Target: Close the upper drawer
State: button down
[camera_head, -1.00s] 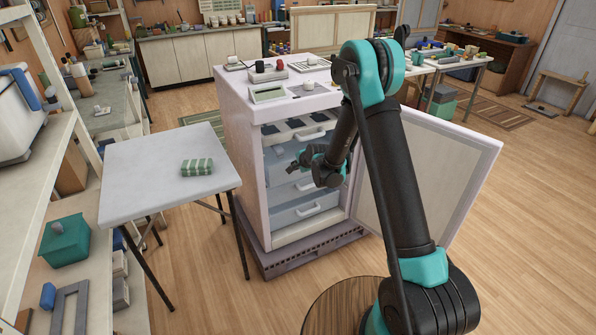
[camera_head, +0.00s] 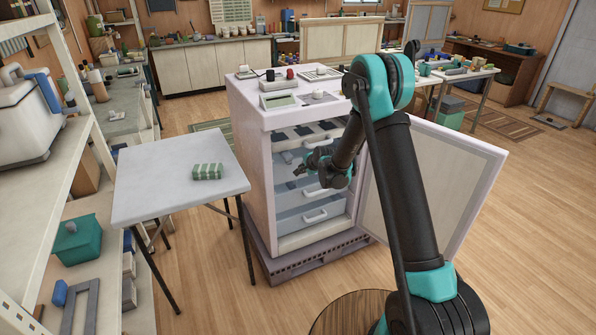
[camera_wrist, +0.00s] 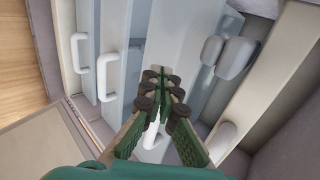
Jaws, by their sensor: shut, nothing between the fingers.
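A pale cabinet (camera_head: 250,165) stands with its door open to the right. Inside it are grey-blue drawers with white handles, among them a middle drawer handle (camera_head: 318,191) and a lower drawer handle (camera_head: 314,216). My gripper (camera_head: 300,168) is in front of the upper drawer area and partly hides it. In the wrist view the drawers appear turned sideways, with white handles (camera_wrist: 80,52) and (camera_wrist: 107,77) at left. My gripper (camera_wrist: 160,75) is shut and empty, close to a pale drawer front. Another white handle (camera_wrist: 152,134) shows partly behind its fingers. I cannot tell whether they touch.
The open door (camera_head: 430,180) stands to the right of my arm. A grey table (camera_head: 150,180) with a green striped block (camera_head: 207,172) is at left. Small items lie on the cabinet top. Rounded grey objects (camera_wrist: 235,58) lie beside the fingers.

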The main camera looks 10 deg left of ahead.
jog(key=s+d+r+n+h, duration=0.1)
jog(key=s+d+r+n, duration=0.1)
jog(key=s+d+r, duration=0.35)
jog(key=s+d+r+n+g+h, duration=0.1)
jog(key=s+d+r+n, duration=0.15)
jog(key=s+d, duration=0.6)
jog(key=s+d+r+n+h, duration=0.1)
jog(key=s+d+r, duration=0.4)
jog(key=s+d, duration=0.25)
jog(key=s+d+f+n+g+h, duration=0.1)
jog(key=s+d, duration=0.4)
jog(key=s, duration=0.6)
jog(key=s+d+f+n+g+h, duration=0.1)
jog(key=s+d+n, duration=0.3)
jog(key=s, duration=0.7)
jog(key=shift+d+f+n+g, duration=0.35)
jog(key=shift+d+f, duration=0.15)
jog(key=shift+d, duration=0.25)
jog(key=shift+s+d, duration=0.1)
jog(key=shift+d, duration=0.05)
